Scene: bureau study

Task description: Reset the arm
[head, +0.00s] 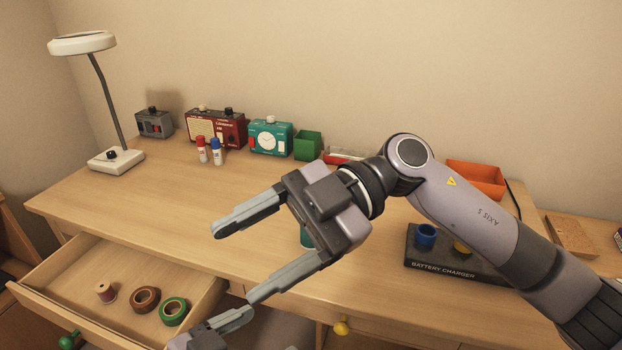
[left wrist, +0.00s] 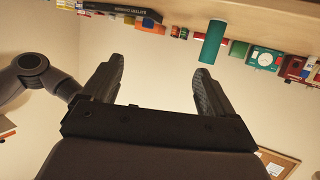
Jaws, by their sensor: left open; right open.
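My right gripper (head: 232,266) reaches in from the right above the desk. Its two fingers are spread wide, pointing lower left, with nothing between them. My left gripper shows only in part at the bottom edge of the head view (head: 215,326). In the left wrist view, my left gripper (left wrist: 160,68) has its fingers apart and empty, with bare wall behind the gap. A teal cylinder (head: 306,238) is mostly hidden behind my right gripper; it also shows in the left wrist view (left wrist: 213,42), near one fingertip.
The desk (head: 130,200) has an open drawer (head: 75,285) at left, holding a thread spool and two tape rolls. A lamp (head: 115,160), boxes, a teal clock radio (head: 270,137) and glue sticks line the back. A battery charger (head: 455,268) and orange tray (head: 475,178) are right.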

